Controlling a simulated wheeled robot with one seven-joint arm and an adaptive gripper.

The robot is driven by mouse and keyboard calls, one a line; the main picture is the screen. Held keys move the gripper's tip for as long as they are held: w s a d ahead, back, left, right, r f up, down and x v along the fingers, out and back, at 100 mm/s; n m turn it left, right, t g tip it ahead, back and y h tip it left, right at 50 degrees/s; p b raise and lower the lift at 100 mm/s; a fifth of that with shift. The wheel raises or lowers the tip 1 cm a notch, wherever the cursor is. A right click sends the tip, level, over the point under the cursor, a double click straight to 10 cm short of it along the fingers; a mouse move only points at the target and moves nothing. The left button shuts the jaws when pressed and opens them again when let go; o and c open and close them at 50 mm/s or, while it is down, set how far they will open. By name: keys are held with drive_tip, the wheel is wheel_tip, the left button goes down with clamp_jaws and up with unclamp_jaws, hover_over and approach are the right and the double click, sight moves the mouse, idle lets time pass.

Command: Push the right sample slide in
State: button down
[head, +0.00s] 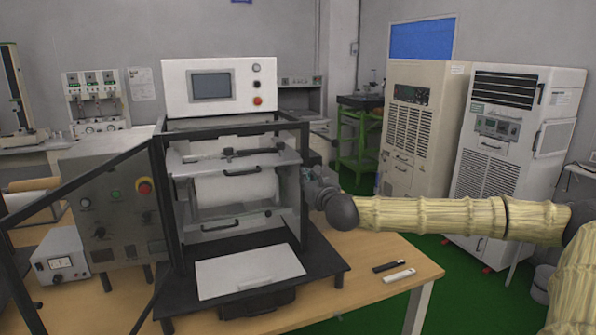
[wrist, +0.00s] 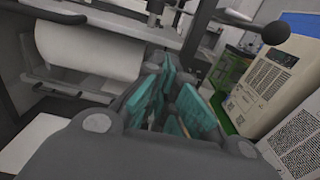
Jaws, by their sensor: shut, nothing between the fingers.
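The test machine (head: 219,85) stands on a wooden table, with a black frame and a white control box on top. Inside it are a white upper shelf with a dark handle (head: 237,171) and a lower white panel with another handle (head: 237,224). I cannot tell for sure which part is the right sample slide. My gripper (head: 314,180) is at the machine's right side, by the frame's front right post. In the wrist view, the gripper's teal finger pads (wrist: 172,108) are shut and empty, with the machine's white roll (wrist: 85,55) to their left. Whether they touch the machine is unclear.
A white plate (head: 250,270) lies on the black base in front. A framed door (head: 80,215) stands open at left. A black bar (head: 388,266) and a white bar (head: 399,276) lie on the table's right. Two tall cabinets (head: 497,150) stand behind my arm.

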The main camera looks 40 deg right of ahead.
sight(288, 159)
drive_tip(key=p+x, duration=0.2)
drive_tip(key=x, duration=0.4)
drive_tip(key=shift+w, duration=0.2)
idle(0.4)
drive_tip(key=b+x, duration=0.6)
drive_tip(key=b, duration=0.1)
drive_tip(key=b+x, duration=0.3)
drive_tip(key=x, duration=0.1)
drive_tip(key=shift+r, duration=0.35)
drive_tip(key=shift+r, duration=0.1)
drive_tip(key=shift+b, duration=0.3)
drive_tip(key=f+b+v, duration=0.1)
drive_tip(key=b+v, duration=0.2)
drive_tip(key=v, duration=1.1)
